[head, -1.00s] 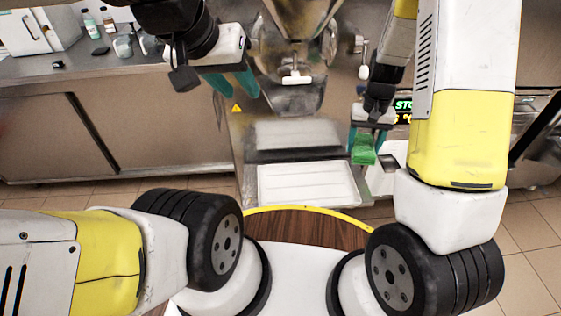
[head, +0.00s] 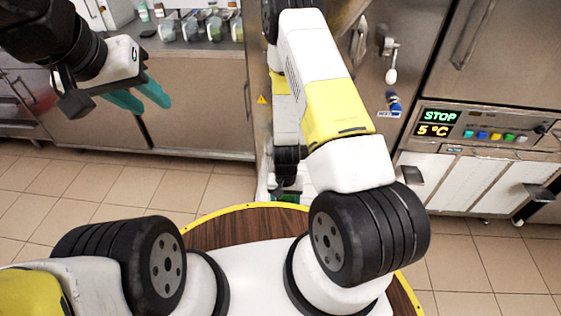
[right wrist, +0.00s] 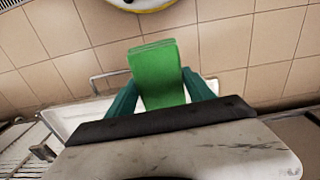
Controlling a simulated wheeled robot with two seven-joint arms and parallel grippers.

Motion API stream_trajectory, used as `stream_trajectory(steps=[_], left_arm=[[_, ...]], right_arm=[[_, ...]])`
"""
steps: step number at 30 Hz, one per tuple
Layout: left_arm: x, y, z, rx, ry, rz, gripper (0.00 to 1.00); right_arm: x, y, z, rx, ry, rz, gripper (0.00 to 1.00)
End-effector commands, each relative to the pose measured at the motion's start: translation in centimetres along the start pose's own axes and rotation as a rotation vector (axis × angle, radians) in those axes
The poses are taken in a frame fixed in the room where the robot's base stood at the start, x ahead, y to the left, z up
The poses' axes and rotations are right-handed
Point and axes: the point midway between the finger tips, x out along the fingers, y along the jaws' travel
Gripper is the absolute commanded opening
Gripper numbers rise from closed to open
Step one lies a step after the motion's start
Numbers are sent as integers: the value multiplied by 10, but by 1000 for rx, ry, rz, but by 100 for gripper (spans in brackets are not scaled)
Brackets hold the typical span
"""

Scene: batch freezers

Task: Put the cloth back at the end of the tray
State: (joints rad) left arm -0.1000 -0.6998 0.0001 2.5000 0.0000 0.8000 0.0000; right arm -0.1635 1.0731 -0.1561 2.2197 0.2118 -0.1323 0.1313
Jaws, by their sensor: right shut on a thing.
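The green cloth (right wrist: 160,78) is folded flat in the right wrist view, between the teal fingers of my right gripper (right wrist: 162,95), which is shut on it. In the head view, my right gripper (head: 287,186) points down behind my own right arm, with only a sliver of the cloth (head: 286,198) showing. A white tray (right wrist: 72,115) lies below and partly behind the gripper; most of it is hidden. Whether the cloth touches the tray cannot be told. My left gripper (head: 138,96) is open and empty at the upper left, its teal fingers apart.
A freezer machine with a lit STOP panel (head: 438,117) stands at the right, and a steel counter (head: 190,85) with several jars at the back left. The tiled floor (head: 110,185) at the left is clear. My wooden-topped base (head: 225,232) is close in front.

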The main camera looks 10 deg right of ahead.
Motion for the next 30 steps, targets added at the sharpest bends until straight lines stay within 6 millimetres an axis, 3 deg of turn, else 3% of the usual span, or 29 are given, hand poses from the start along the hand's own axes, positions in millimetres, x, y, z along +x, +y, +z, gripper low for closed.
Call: stream_trajectory(steps=[2, 5, 18, 21, 30], left_arm=[[0, 0, 0, 0, 0, 0, 36], [0, 0, 0, 0, 0, 0, 36], [0, 0, 0, 0, 0, 0, 36], [0, 0, 0, 0, 0, 0, 36], [0, 0, 0, 0, 0, 0, 36]], right_arm=[[11, 0, 9, 18, -3, -3, 17], [17, -1, 3, 28, 2, -7, 17], [27, 4, -108, 27, 3, -7, 17], [28, 6, -126, 28, 3, -6, 17], [32, 6, -149, 27, 1, -6, 17]])
